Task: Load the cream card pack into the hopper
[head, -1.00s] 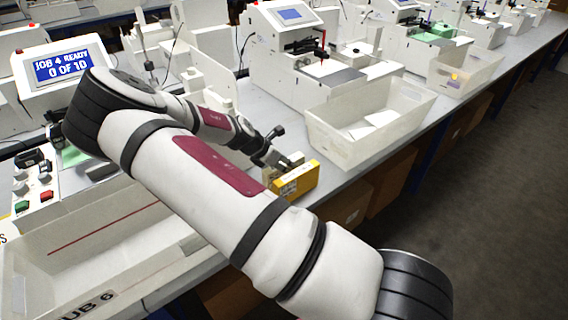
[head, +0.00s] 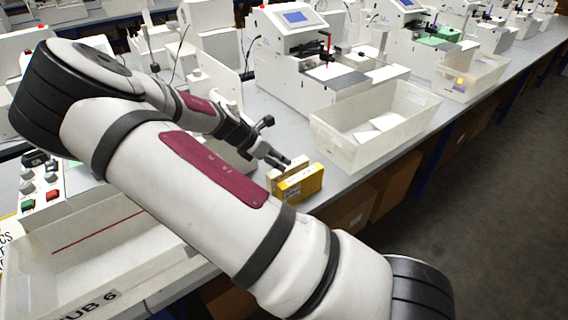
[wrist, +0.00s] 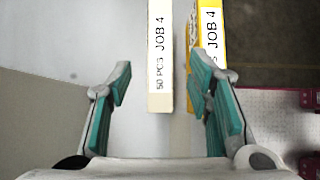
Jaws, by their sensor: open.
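The cream card pack (wrist: 160,60) stands on edge on the bench, its label reading JOB 4 and 50 PCS in the wrist view. In the head view its narrow cream top (head: 297,163) shows behind a yellow pack (head: 303,184). My gripper (head: 284,161) is just behind the packs. In the wrist view my open gripper (wrist: 162,80) has its teal-padded fingers on either side of the cream pack's line, with nothing held. The right finger is close to or overlapping the yellow pack (wrist: 209,30). I cannot make out the hopper; my arm covers much of the nearest machine.
A translucent bin (head: 370,150) with white cards stands to the right. A long tray (head: 85,260) and a control panel with knobs and buttons (head: 40,188) are at the left. The bench edge is close beside the yellow pack. More machines (head: 300,70) line the bench.

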